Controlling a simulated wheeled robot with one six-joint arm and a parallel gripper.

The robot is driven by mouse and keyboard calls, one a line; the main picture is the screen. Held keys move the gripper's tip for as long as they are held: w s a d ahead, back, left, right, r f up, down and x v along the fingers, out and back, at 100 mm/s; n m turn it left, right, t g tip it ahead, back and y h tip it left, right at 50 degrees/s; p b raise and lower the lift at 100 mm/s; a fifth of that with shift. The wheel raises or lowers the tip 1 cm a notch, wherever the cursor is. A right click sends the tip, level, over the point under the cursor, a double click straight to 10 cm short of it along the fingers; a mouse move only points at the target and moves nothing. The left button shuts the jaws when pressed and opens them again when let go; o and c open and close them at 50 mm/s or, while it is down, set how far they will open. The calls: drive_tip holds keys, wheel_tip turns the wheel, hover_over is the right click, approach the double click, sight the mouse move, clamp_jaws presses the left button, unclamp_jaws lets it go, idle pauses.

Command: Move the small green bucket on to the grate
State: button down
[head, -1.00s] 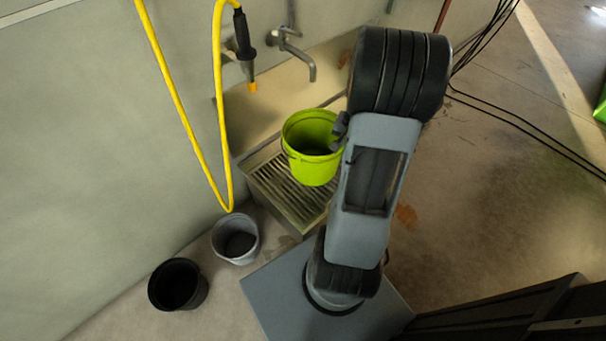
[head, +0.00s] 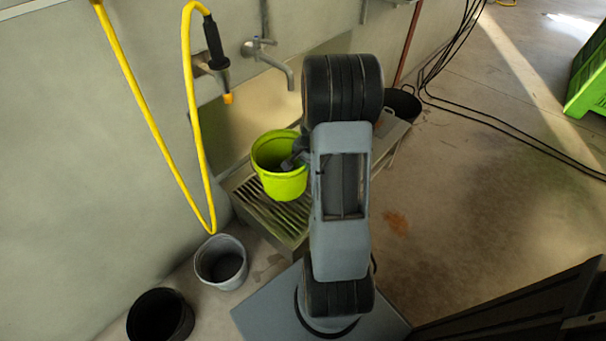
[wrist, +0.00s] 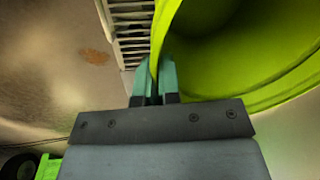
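The small green bucket (head: 283,184) is upright over the slatted metal grate (head: 247,196) of the sink stand in the head view. It covers part of the slats; I cannot tell whether its base touches them. In the wrist view the bucket's wall (wrist: 210,60) rises between the two teal fingers of my gripper (wrist: 154,80), which are closed on its rim. The grate also shows in the wrist view (wrist: 130,30), beyond the fingers. In the head view my gripper (head: 296,158) is at the bucket's right rim, partly hidden by my arm.
A grey bucket (head: 221,262) and a black bucket (head: 160,318) stand on the floor at lower left. A yellow hose (head: 205,150) hangs by the wall left of the green bucket. A tap (head: 265,52) juts out above the basin. Black cables (head: 500,122) cross the floor at right.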

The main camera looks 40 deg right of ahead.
drive_tip(key=shift+w+a+f, duration=0.2)
drive_tip(key=shift+w+f, duration=0.15)
drive_tip(key=shift+f, duration=0.15)
drive_tip(key=shift+w+a+f+b, duration=0.15)
drive_tip(key=shift+f+b, duration=0.9)
drive_tip(key=shift+f, duration=0.8)
drive_tip(key=c, duration=1.3)
unclamp_jaws()
drive_tip(key=shift+c, duration=0.2)
drive_tip(key=r+p, duration=0.1)
drive_tip(key=r, duration=0.3)
drive_tip(key=s+r+p, duration=0.1)
drive_tip(key=r, duration=0.2)
drive_tip(key=r+p, duration=0.2)
drive_tip(key=r, duration=0.2)
drive_tip(key=shift+s+d+r, duration=0.15)
drive_tip(key=shift+d+r, duration=0.1)
drive_tip(key=shift+r, duration=0.1)
drive_tip(key=s+a+r+n, duration=0.3)
drive_tip(key=a+r+n, duration=0.1)
drive_tip(key=a, duration=0.3)
drive_tip(key=s+a+r+n+t, duration=0.1)
drive_tip(key=s+a+r+n, duration=0.2)
drive_tip(key=a, duration=0.4)
drive_tip(key=s+a+r+n, duration=0.4)
drive_tip(key=a+n, duration=0.2)
drive_tip(key=shift+a+r+n+h, duration=0.3)
drive_tip(key=shift+a+r+n, duration=0.1)
